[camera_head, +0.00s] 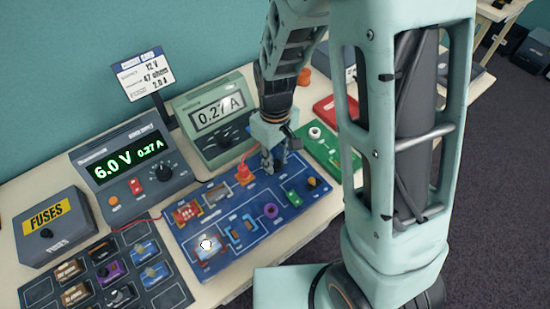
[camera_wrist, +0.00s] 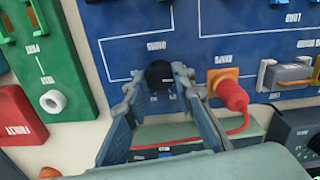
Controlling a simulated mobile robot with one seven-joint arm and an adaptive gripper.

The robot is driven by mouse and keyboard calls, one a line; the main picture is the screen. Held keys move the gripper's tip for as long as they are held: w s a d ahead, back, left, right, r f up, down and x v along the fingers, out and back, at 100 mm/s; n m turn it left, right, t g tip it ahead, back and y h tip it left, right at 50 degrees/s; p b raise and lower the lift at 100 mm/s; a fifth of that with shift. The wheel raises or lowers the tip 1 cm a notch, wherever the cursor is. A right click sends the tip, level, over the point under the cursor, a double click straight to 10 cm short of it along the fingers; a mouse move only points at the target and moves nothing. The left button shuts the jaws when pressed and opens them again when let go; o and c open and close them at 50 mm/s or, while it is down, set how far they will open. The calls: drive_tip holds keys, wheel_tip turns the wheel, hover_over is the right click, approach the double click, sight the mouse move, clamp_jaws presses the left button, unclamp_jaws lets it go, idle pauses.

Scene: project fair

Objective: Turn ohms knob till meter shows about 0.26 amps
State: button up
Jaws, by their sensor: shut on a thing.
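The grey-green meter (camera_head: 219,112) stands behind the blue circuit board (camera_head: 215,262), and its display reads 0.27 A. The ohms knob (camera_wrist: 159,74) is a small black knob on the board, in the wrist view under an upside-down label. My gripper (camera_head: 272,163) reaches down to the back right part of the board. In the wrist view the two fingers of my gripper (camera_wrist: 160,80) are shut on the knob, one at each side. In the head view the fingers hide the knob. The knob's pointer mark cannot be made out.
A power supply (camera_head: 125,170) reads 6.0 V and 0.27 A. A red plug (camera_wrist: 232,93) with a red lead stands close beside my fingers. A green board (camera_head: 328,150) lies to the right. A fuses box (camera_head: 50,226) and a component tray (camera_head: 105,270) are at the left.

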sight(275, 163)
clamp_jaws()
drive_tip(key=shift+m, duration=0.8)
drive_tip(key=o, duration=1)
unclamp_jaws()
wheel_tip(275, 163, up, 12)
drive_tip(key=shift+r, duration=0.1)
